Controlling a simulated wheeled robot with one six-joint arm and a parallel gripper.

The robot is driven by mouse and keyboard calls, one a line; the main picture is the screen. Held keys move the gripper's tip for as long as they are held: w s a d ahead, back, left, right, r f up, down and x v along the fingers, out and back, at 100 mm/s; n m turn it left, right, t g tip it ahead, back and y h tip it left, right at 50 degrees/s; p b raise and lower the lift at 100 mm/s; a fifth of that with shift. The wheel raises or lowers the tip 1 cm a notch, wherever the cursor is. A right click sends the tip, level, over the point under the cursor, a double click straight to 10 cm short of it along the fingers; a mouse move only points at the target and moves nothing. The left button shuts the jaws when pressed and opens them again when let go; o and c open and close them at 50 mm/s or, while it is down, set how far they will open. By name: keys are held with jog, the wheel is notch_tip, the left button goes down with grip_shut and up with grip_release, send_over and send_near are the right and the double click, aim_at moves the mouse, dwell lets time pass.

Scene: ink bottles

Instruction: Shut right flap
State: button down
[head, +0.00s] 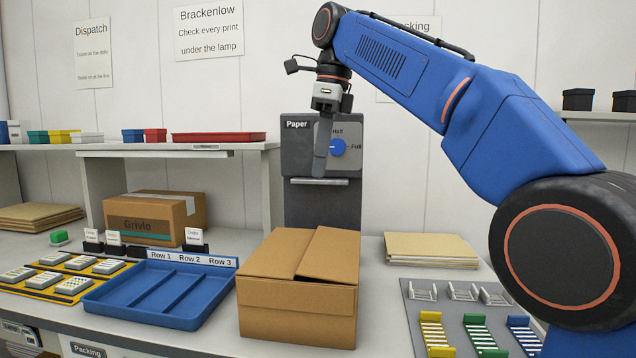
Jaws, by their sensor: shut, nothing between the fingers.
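The open-topped style cardboard box (297,315) stands on the table in front of the paper dispenser. Its left flap (268,257) lies folded inward over the top. Its right flap (330,253) also lies over the top, close to flat, with its inner edge beside the left flap. My gripper (320,172) hangs above and behind the box, pointing down in front of the dispenser. Its fingers are shut and empty, well clear of the flaps.
The grey paper dispenser (313,205) with a blue knob stands behind the box. A blue tray (160,292) is close to its left. A grey board (432,316) with coloured racks and a paper stack (430,249) are to the right.

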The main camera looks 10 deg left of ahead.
aim_at(312, 246)
jog(key=shift+h, duration=0.3)
jog(key=f, duration=0.5)
jog(key=a+f, duration=0.1)
jog(key=f, duration=0.8)
jog(key=shift+s+a+f, duration=0.1)
jog(key=shift+a+f, duration=0.1)
jog(key=shift+f, duration=0.1)
